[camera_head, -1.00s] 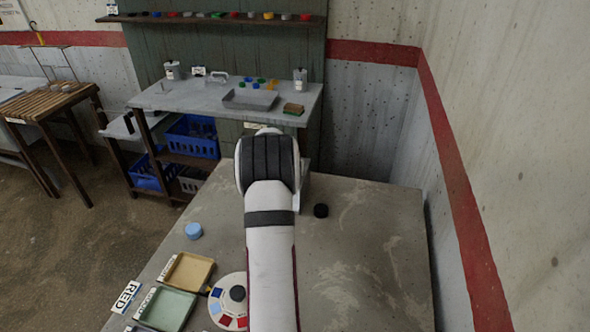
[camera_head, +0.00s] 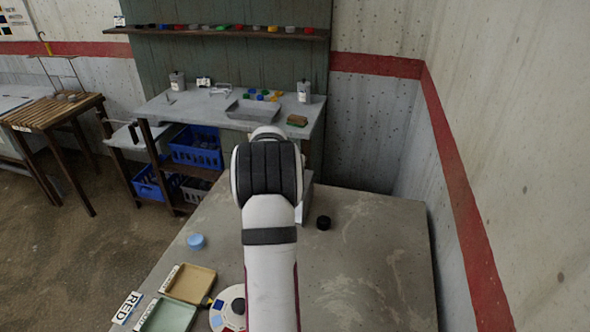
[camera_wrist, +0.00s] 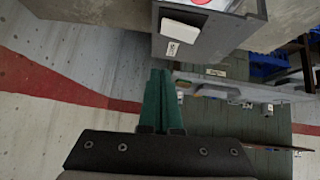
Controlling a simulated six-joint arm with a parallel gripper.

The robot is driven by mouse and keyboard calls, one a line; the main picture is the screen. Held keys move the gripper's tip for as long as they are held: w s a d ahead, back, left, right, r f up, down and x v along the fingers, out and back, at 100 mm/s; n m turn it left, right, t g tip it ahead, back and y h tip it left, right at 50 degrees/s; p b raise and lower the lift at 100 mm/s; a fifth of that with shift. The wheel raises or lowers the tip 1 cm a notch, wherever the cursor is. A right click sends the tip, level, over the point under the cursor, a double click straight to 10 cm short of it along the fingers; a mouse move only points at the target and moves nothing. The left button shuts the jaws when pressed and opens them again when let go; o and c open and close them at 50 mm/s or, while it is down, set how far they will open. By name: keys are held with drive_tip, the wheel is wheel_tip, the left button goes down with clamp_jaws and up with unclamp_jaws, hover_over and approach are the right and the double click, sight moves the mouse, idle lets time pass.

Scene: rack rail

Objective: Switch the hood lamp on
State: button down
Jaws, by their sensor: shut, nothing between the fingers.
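My gripper (camera_wrist: 160,78) has two green fingers, closed together and empty. In the wrist view they point at a grey box (camera_wrist: 235,32), with a gap that I cannot judge. The box carries a white block (camera_wrist: 180,29) on its face, a small label and part of a red round piece (camera_wrist: 204,2) at the picture's top edge. A sliver of what looks like this box shows behind my arm in the head view (camera_head: 305,197). My arm hides my gripper and most of the box there. I cannot make out a hood lamp for certain.
A black puck (camera_head: 323,222) and a blue puck (camera_head: 195,241) lie on the grey table (camera_head: 375,265). Yellow (camera_head: 188,283) and green (camera_head: 167,316) trays and a round dial (camera_head: 228,307) are at the front left. A bench (camera_head: 185,108) stands behind; a wall rises right.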

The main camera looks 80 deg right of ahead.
drive_tip(key=s+v, duration=0.1)
drive_tip(key=v, duration=0.8)
drive_tip(key=shift+s+a, duration=0.25)
